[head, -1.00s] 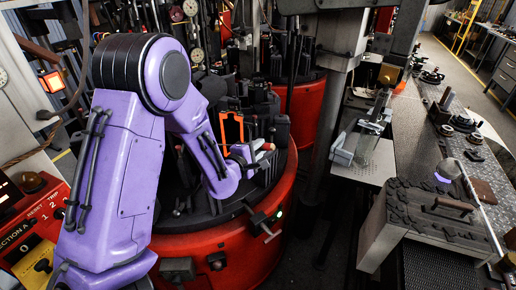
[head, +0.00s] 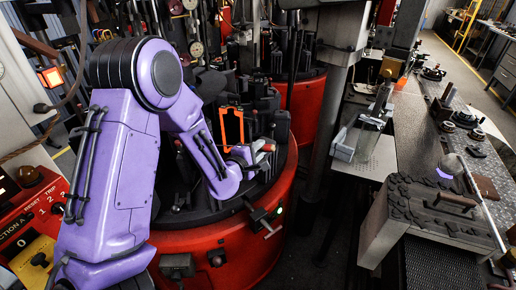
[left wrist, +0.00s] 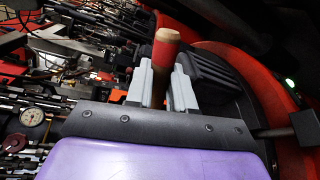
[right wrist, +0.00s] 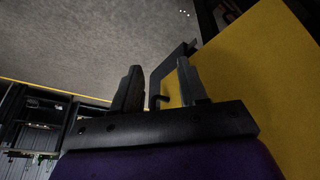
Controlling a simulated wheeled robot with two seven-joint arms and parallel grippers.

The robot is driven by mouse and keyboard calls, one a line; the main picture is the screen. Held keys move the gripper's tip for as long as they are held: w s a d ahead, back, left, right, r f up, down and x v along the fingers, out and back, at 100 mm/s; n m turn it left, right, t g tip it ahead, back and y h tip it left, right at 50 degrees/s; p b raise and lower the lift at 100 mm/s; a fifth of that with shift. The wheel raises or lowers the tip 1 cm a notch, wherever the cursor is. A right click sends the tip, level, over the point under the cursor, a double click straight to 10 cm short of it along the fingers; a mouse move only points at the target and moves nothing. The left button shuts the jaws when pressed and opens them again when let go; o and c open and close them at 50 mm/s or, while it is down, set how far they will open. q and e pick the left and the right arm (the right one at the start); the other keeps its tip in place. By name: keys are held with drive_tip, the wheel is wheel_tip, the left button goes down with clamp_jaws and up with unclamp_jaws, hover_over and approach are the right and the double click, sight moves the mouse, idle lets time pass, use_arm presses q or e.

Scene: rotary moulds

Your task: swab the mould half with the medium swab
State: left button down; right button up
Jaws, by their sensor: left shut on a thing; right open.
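My left gripper (head: 259,150) reaches over the red-rimmed rotary table (head: 222,243). In the left wrist view its jaws (left wrist: 160,88) are shut on a wooden swab handle (left wrist: 164,55) with a red band and a tan end. The handle's end also shows small in the head view (head: 268,147); the swab's head is hidden. Dark mould blocks (head: 262,103) stand on the table around an orange frame (head: 233,126). I cannot tell which block is the mould half, or whether the swab touches it. My right gripper (right wrist: 160,88) is open and empty, seen only in the right wrist view.
A grey column (head: 340,75) stands right of the rotary table. A red control panel (head: 35,215) is at the left. A yellow surface (right wrist: 265,75) is close to my right gripper.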

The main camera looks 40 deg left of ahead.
use_arm(q)
drive_tip(key=shift+f+b, duration=2.2)
drive_tip(key=shift+f, duration=1.05)
drive_tip(key=shift+r+p, duration=4.8)
drive_tip(key=shift+r, duration=0.45)
wheel_tip(320, 180, down, 10)
drive_tip(key=b, duration=0.8)
drive_tip(key=shift+f, duration=0.25)
drive_tip(key=shift+a, duration=0.1)
drive_tip(key=w+d+b, duration=0.1)
drive_tip(key=d, duration=0.1)
drive_tip(key=w+d, duration=0.2)
drive_tip(key=shift+b, duration=0.35)
